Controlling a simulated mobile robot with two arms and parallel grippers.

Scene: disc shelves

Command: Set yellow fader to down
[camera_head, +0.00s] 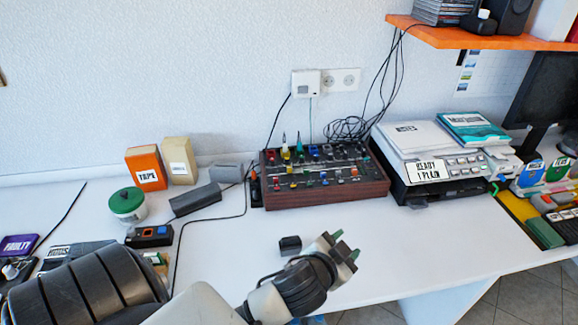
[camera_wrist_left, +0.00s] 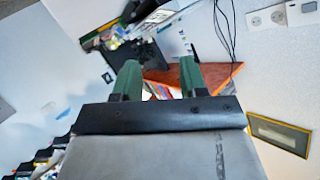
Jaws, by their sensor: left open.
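The mixer (camera_head: 325,198) is a dark panel with wooden sides on the table against the wall, in the middle of the head view. Small coloured caps and plugs stand on it in red, yellow, blue and green. A yellow piece (camera_head: 285,154) shows near its back left; I cannot tell whether it is the yellow fader, nor read any fader's position. My left gripper (camera_head: 345,246) is in front of the mixer, apart from it. In the left wrist view its green fingers (camera_wrist_left: 160,76) are spread and empty, with no mixer visible. My right gripper is not in view.
A printer (camera_head: 440,165) stands right of the mixer. A small black block (camera_head: 290,245) lies beside my left gripper. Boxes, a green-lidded jar (camera_head: 127,205) and cables are left. An orange shelf (camera_head: 480,36) overhangs at upper right. The table front before the mixer is mostly clear.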

